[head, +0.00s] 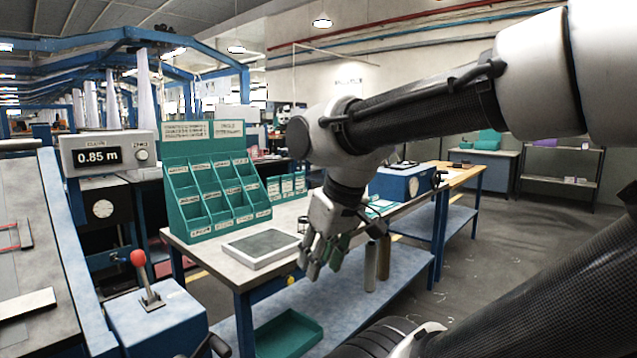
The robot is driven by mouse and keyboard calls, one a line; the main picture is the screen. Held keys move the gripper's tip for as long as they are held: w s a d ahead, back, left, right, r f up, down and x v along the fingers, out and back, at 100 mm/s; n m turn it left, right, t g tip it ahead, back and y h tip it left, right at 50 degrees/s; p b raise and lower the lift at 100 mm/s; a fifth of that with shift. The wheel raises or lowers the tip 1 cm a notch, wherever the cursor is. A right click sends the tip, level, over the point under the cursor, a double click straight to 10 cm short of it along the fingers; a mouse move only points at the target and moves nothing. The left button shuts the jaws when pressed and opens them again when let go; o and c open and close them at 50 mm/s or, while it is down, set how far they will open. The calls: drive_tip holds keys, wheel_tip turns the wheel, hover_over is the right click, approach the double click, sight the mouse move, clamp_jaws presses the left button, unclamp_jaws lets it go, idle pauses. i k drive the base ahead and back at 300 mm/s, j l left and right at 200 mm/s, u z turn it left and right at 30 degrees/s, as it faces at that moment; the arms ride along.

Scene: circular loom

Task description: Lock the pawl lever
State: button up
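A lever with a red ball knob (138,258) stands on a blue box (160,325) at the lower left. My gripper (322,268) hangs pointing down near the middle of the view, well to the right of the lever and in front of the workbench. Its fingers look apart, with nothing visible between them.
A workbench (285,262) carries a green compartment rack (215,222), a grey-topped pad (262,248) and a blue box (400,183). A display reading 0.85 m (98,157) stands above the lever, by the loom. A green tray (290,335) sits below. Floor at right is open.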

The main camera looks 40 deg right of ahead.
sight(138, 257)
drive_tip(key=i+l+z, duration=0.35)
drive_tip(key=l, duration=0.2)
drive_tip(key=i+l+z, duration=0.35)
drive_tip(key=i+l, duration=0.05)
drive_tip(key=i, duration=0.1)
